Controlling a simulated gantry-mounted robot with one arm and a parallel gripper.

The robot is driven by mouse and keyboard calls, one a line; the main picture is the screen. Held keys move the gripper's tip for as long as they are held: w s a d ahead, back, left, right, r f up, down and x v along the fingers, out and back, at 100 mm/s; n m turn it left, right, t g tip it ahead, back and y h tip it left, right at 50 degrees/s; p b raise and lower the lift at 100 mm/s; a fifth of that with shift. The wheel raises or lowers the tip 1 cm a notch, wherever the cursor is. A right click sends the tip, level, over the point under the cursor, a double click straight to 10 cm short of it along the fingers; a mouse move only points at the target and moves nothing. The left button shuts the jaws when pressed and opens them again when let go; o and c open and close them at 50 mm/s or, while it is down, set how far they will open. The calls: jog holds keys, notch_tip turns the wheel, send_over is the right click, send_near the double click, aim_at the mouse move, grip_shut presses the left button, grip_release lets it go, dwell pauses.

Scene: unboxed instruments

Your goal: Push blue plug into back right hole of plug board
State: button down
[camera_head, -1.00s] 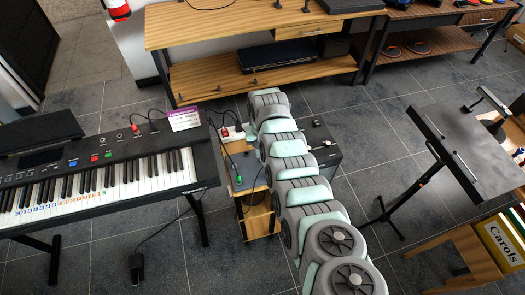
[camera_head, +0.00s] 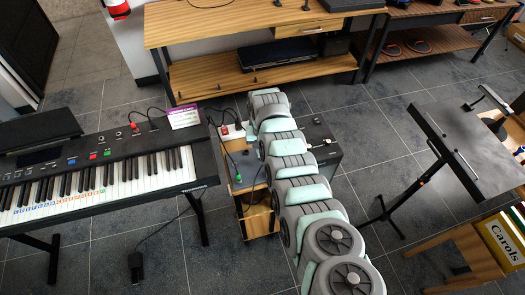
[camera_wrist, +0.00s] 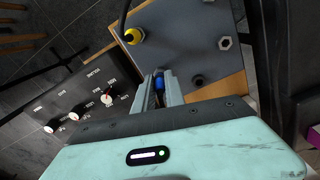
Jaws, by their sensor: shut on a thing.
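The blue plug (camera_wrist: 158,83) is between the two fingers of my gripper (camera_wrist: 158,86) in the wrist view. My gripper is shut on it, just over the grey-blue plug board (camera_wrist: 178,40). How far its tip is in or above a hole is hidden. An empty-looking dark hole (camera_wrist: 197,80) shows right of the fingers, and another hole (camera_wrist: 224,43) farther up at the right. A yellow plug (camera_wrist: 133,36) with a black cable stands in the board at upper left. In the head view the board (camera_head: 241,160) is partly behind my arm, with a green plug (camera_head: 238,177) on it.
A black control box (camera_wrist: 86,92) with knobs stands close left of the board in the wrist view. In the head view a keyboard (camera_head: 110,170) is left of the board, a wooden bench (camera_head: 210,75) behind, and a music stand (camera_head: 455,140) at the right.

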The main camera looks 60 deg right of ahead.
jog(key=shift+f+b, duration=0.35)
jog(key=shift+f, duration=0.2)
jog(key=c, duration=1.3)
grip_release()
jog(key=shift+r, duration=0.1)
notch_tip(320, 180, up, 10)
jog(key=shift+w+p, duration=0.1)
jog(key=shift+p, duration=0.25)
jog(key=shift+r, duration=0.35)
